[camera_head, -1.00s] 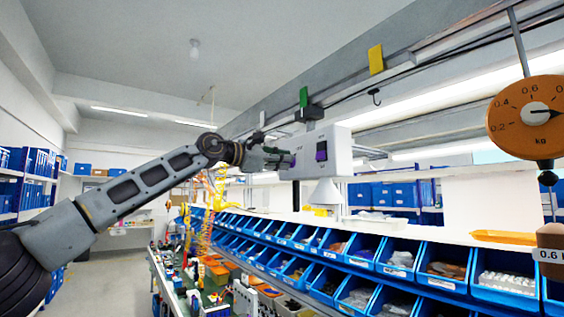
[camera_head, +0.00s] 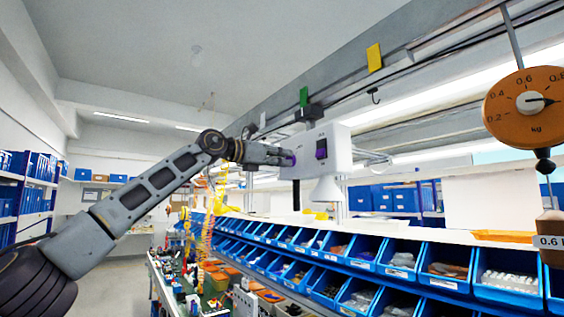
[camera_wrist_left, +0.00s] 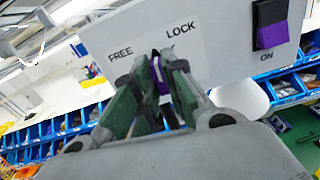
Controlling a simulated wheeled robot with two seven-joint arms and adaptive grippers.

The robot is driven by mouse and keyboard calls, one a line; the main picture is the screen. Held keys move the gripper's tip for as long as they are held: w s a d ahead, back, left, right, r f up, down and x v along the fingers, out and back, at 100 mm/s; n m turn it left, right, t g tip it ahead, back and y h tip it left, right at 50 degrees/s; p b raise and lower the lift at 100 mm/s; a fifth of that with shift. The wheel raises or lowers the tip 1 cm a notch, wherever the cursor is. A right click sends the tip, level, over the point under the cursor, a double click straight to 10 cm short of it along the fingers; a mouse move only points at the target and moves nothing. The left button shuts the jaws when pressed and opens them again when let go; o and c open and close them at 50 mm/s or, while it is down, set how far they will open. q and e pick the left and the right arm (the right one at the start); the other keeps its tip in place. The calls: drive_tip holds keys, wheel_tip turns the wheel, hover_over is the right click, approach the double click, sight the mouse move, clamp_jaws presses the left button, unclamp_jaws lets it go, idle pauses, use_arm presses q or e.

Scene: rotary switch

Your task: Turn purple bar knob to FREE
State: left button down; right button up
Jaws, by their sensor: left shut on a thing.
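The purple bar knob (camera_wrist_left: 161,75) sits on the face of a white box (camera_head: 337,150), between the printed words FREE and LOCK in the left wrist view. FREE is to the left of the knob and LOCK is above it to the right. My left gripper (camera_head: 287,158) is at the box face with its fingers on both sides of the knob. In the left wrist view, the left gripper (camera_wrist_left: 160,80) is shut on the knob, and the fingers hide part of it. The exact mark the knob points at is hard to tell. My right gripper is not in view.
A purple and black rocker switch (camera_wrist_left: 270,24) marked ON is on the same box, right of the knob. A white cone (camera_head: 326,190) hangs below the box. Rows of blue bins (camera_head: 397,255) stand below. An orange dial scale (camera_head: 524,108) hangs at right.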

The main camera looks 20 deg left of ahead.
use_arm(q)
drive_tip(key=n+b, duration=0.1)
drive_tip(key=n, duration=0.4)
drive_tip(key=shift+a, duration=0.15)
drive_tip(key=shift+w+n+b, duration=0.1)
drive_tip(key=shift+n+b, duration=0.2)
drive_tip(key=shift+n, duration=2)
drive_tip(key=shift+a, duration=0.1)
drive_tip(key=c, duration=1.5)
unclamp_jaws()
drive_tip(key=shift+v, duration=6)
